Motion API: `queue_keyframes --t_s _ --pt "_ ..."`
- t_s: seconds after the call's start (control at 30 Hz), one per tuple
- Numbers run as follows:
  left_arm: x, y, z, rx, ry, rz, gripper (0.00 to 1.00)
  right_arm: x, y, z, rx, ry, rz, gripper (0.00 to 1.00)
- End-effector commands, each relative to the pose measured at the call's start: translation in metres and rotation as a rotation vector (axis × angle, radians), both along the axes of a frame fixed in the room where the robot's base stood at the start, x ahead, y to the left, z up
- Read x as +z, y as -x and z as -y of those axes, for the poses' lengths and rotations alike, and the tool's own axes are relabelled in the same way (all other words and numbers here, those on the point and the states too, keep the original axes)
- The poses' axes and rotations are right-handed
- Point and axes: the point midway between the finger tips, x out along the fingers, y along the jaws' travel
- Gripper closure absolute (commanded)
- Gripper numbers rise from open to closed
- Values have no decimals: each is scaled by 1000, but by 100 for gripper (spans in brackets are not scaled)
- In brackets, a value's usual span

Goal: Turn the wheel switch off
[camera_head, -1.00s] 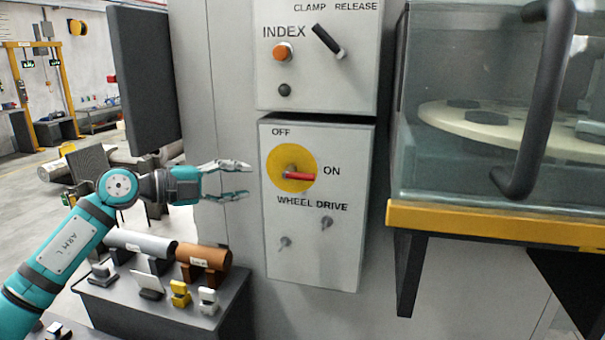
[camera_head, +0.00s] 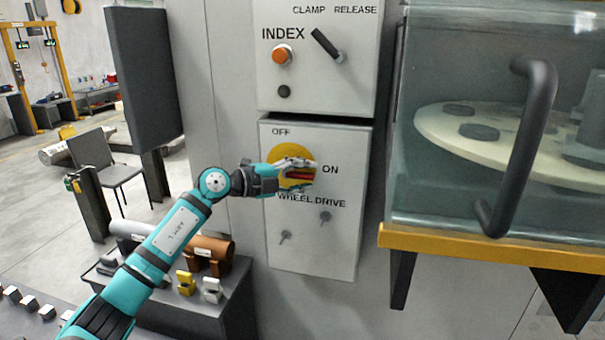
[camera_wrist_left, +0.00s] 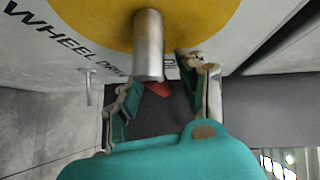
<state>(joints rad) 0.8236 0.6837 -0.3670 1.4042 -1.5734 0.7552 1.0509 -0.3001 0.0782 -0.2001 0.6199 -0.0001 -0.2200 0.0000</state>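The wheel switch is a red lever (camera_head: 299,175) on a yellow disc (camera_head: 276,153), on the lower grey panel marked WHEEL DRIVE. The lever points right, toward ON; OFF is printed at the upper left. My left gripper (camera_head: 308,176) is at the disc, one finger above the lever and one below it. In the left wrist view the fingers (camera_wrist_left: 158,75) stand apart, with the silver shaft (camera_wrist_left: 149,45) and a bit of the red lever (camera_wrist_left: 158,88) between them. I cannot tell whether a finger touches the lever. My right gripper is out of view.
Above is a panel with an orange INDEX button (camera_head: 282,54) and a black clamp lever (camera_head: 327,44). A glass enclosure with a black handle (camera_head: 523,150) and yellow ledge (camera_head: 480,248) juts out at right.

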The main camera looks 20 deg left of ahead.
Motion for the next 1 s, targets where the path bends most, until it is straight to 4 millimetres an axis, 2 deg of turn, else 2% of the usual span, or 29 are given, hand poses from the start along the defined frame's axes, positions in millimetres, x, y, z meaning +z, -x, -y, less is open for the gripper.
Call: queue_keyframes --t_s 0.17,0.47,1.0 --pt "0 0 0 0 0 0 60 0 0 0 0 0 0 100" --pt "-1 0 0 0 -1 -1 99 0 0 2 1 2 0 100" --pt "-2 1 0 -1 11 -3 100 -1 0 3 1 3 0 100"
